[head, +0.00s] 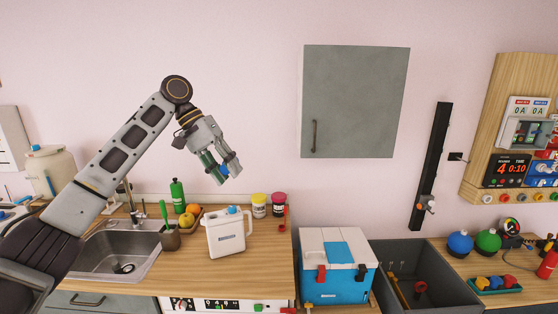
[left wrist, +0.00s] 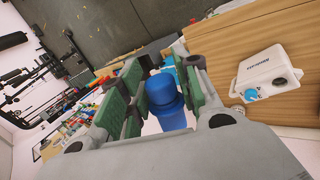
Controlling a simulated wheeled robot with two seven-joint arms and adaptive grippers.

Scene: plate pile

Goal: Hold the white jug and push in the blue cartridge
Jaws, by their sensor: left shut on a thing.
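The white jug (head: 226,236) stands upright on the wooden counter, right of the sink, with a blue cap on top. The cartridge shows only partly in the head view (head: 222,172). My right gripper is not in view.
The sink (head: 105,250) is left of the jug. A cup with a green brush (head: 170,238), a fruit tray, a green bottle (head: 178,193) and two jars (head: 259,205) stand near the jug. A blue cooler (head: 337,288) is to the right. Counter in front of the jug is clear.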

